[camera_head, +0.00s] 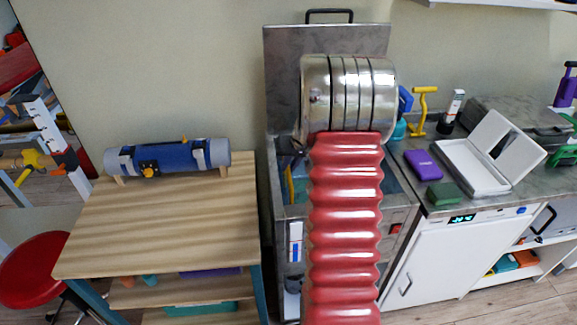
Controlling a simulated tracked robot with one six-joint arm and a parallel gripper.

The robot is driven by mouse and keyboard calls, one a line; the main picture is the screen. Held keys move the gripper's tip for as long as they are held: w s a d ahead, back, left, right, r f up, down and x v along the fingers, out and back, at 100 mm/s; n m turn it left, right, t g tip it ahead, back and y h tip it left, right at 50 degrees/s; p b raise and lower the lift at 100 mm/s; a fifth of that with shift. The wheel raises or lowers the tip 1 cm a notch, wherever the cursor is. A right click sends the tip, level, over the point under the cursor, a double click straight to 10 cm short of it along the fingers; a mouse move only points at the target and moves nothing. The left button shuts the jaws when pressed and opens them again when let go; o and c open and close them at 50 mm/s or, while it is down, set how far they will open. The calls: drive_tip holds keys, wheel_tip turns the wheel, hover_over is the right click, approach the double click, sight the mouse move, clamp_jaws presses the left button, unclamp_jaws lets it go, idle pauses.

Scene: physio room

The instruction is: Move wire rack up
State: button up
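A steel tank (275,218) stands in the middle, with its steel lid (282,75) raised against the wall and a black handle on the lid's top edge. My red ribbed arm and its shiny metal end segment cover most of the tank's opening. Only narrow strips of the inside show on either side of the arm, with some blue and yellow bits at the left. I cannot make out a wire rack; it may be hidden behind my arm. My gripper's fingers do not show.
A wooden table (170,225) with a blue roll (175,158) on a stand is at left, beside a red stool (35,268). At right, a counter over a white cabinet (450,265) holds an open white case (470,165), purple and green blocks and a yellow-handled tool (422,108).

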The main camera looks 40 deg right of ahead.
clamp_jaws()
